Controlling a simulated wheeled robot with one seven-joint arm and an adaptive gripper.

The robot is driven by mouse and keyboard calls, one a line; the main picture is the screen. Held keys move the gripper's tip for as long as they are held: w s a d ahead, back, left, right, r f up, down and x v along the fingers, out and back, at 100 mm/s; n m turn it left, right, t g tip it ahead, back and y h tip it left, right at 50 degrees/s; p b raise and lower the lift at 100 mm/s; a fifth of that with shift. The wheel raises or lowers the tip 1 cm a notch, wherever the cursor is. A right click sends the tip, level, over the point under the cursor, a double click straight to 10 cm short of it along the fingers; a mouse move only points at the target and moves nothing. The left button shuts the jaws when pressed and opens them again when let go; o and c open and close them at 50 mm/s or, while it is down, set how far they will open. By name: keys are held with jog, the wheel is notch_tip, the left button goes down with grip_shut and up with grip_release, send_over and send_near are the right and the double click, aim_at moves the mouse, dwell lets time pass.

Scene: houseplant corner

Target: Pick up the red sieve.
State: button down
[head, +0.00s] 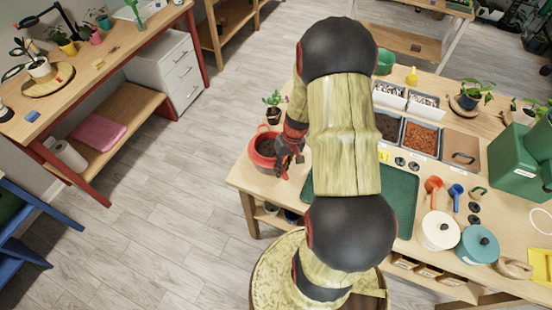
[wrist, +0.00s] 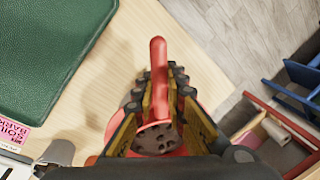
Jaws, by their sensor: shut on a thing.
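The red sieve shows in the wrist view as a red handle (wrist: 158,62) running up between my fingers, with a red-rimmed part with dark holes below. My gripper (wrist: 160,88) is shut on it, with one finger on each side. In the head view my gripper (head: 288,150) is at the left end of the wooden table, by a red round vessel with a dark brown inside (head: 264,148). My fingers and arm hide part of this area. I cannot tell whether the sieve touches anything below.
A small potted plant (head: 273,104) stands just behind the red vessel. A green mat (head: 398,200) lies on the table to the right. Orange (head: 433,186) and blue scoops (head: 456,194), lidded pots and bins of soil fill the right side. Open floor lies left of the table.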

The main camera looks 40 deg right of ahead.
jog(key=shift+r, duration=0.15)
jog(key=shift+r, duration=0.25)
notch_tip(320, 180, up, 2)
jog(key=shift+w+d+r, duration=0.1)
jog(key=s+a+r+p, duration=0.1)
jog(key=s+a+r, duration=0.8)
jog(key=s+r, duration=0.1)
jog(key=shift+s+p, duration=0.35)
jog(key=shift+s, duration=0.15)
jog(key=c, duration=2.4)
grip_release()
grip_shut()
